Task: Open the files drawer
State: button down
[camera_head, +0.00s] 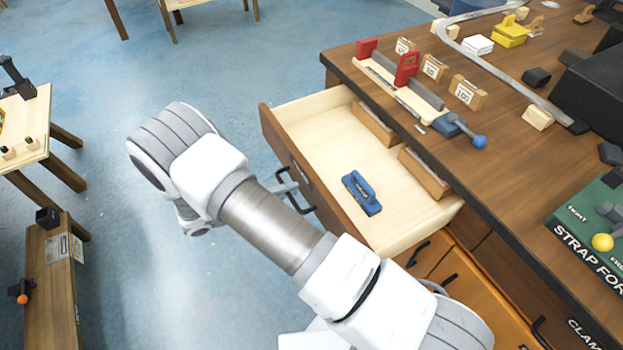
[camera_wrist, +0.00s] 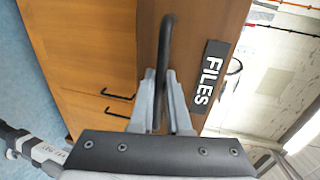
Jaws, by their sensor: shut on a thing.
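The files drawer (camera_head: 330,140) is pulled well out of the wooden bench in the head view, with its pale interior showing. Its front carries a black label reading FILES (camera_wrist: 208,77) in the wrist view. The drawer's dark bar handle (camera_wrist: 167,38) runs between the fingers of my gripper (camera_wrist: 162,88), which is shut on it. In the head view the arm hides most of the gripper. Inside the drawer lie a blue tool (camera_head: 361,193) and wooden blocks (camera_head: 374,125).
The bench top (camera_head: 500,165) holds a red-ended clamp fixture (camera_head: 405,90), several numbered wooden blocks and a green strap board (camera_head: 590,235). Orange-brown drawers (camera_head: 470,290) with dark handles sit below. Blue floor (camera_head: 100,200) is open to the left, with a small table (camera_head: 40,115) beyond.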

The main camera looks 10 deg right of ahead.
jog(key=shift+f+b+v, duration=0.1)
jog(key=shift+f+v, duration=0.1)
jog(key=shift+v, duration=0.65)
jog(key=shift+f+b+v, duration=0.1)
jog(key=shift+f+v, duration=0.05)
jog(key=shift+v, duration=0.65)
jog(key=shift+f+b+v, duration=0.1)
jog(key=shift+f+v, duration=0.1)
jog(key=shift+v, duration=0.65)
jog(key=shift+s+a, duration=0.1)
jog(key=c, duration=0.9)
grip_release()
jog(key=v, duration=1.7)
jog(key=shift+s+a, duration=0.1)
jog(key=shift+a, duration=0.1)
